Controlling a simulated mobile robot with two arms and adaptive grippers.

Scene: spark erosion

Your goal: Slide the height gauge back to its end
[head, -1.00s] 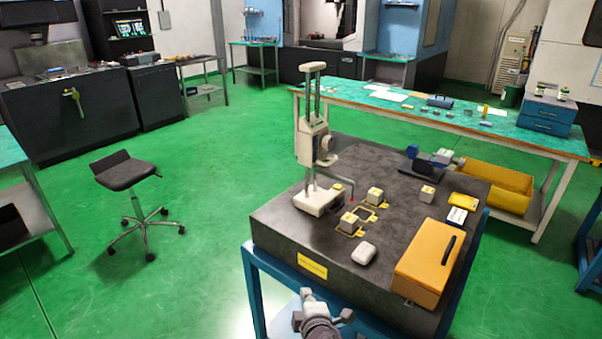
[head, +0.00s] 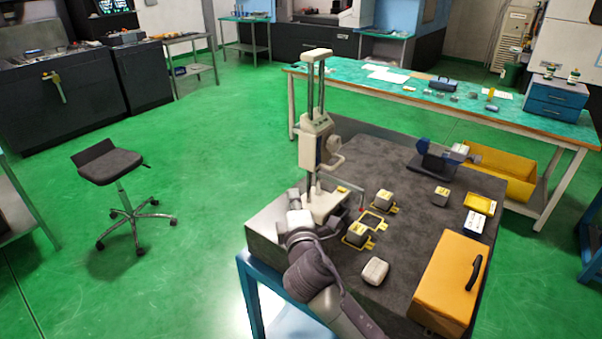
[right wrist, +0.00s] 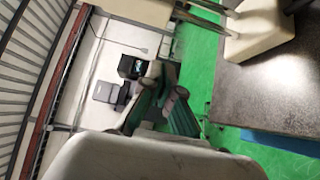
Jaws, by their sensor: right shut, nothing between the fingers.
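The height gauge (head: 314,145) stands upright on the dark granite plate (head: 400,165), near its left edge. It has a cream base, two metal columns and a cream head with a thin arm reaching right. My right gripper (head: 296,203) is shut and empty, at the near left side of the gauge's base; I cannot tell whether it touches. In the right wrist view, its fingers (right wrist: 172,82) show near the middle, with a cream part of the gauge (right wrist: 252,28) at the upper right. My left gripper is not in view.
On the plate are gauge blocks (head: 385,199) by yellow frames, a pale rounded object (head: 375,271), an orange case (head: 449,278) and a blue-black vise-like device (head: 437,160). A stool (head: 108,165) stands left. A green-topped bench (head: 420,92) stands behind.

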